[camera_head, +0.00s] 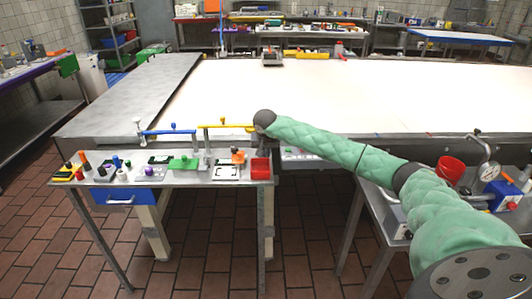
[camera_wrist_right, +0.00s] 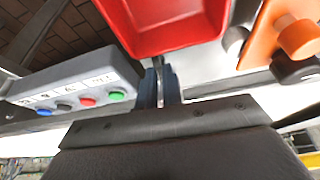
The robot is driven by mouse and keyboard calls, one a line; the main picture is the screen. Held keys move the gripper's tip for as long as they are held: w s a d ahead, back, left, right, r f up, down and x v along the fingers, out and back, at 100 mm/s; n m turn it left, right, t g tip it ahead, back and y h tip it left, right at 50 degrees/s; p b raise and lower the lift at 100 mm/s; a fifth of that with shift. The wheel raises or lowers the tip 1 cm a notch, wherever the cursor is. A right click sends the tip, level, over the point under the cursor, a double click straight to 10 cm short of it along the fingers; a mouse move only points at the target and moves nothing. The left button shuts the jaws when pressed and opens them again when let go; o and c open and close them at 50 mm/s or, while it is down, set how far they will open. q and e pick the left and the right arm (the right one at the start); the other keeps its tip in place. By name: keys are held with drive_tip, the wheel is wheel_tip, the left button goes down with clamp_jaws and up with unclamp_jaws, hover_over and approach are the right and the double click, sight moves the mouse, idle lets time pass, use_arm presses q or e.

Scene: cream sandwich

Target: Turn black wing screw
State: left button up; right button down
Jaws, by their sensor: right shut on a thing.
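My right gripper (camera_wrist_right: 160,88) is at the far end of the green-sleeved arm, by the front edge of the large white-topped table (camera_head: 340,95). In the right wrist view its two dark fingers are close together around a small narrow part, mostly hidden between them. I cannot make out for sure whether this part is the black wing screw, and I see no black wing screw clearly elsewhere. In the head view the gripper's fingers are hidden by the wrist, close to the right end of a yellow bar (camera_head: 228,126). My left gripper is not in view.
A red bin (camera_wrist_right: 165,25) is very close to the fingers; it also shows in the head view (camera_head: 261,168). A grey box with coloured buttons (camera_wrist_right: 75,90) is at left and an orange knob (camera_wrist_right: 297,38) at right. A small table (camera_head: 185,184) holds several parts.

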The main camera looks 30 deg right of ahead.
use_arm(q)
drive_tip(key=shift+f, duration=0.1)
use_arm(e)
drive_tip(key=shift+a+f, duration=0.1)
idle(0.6)
drive_tip(key=c, duration=1.4)
unclamp_jaws()
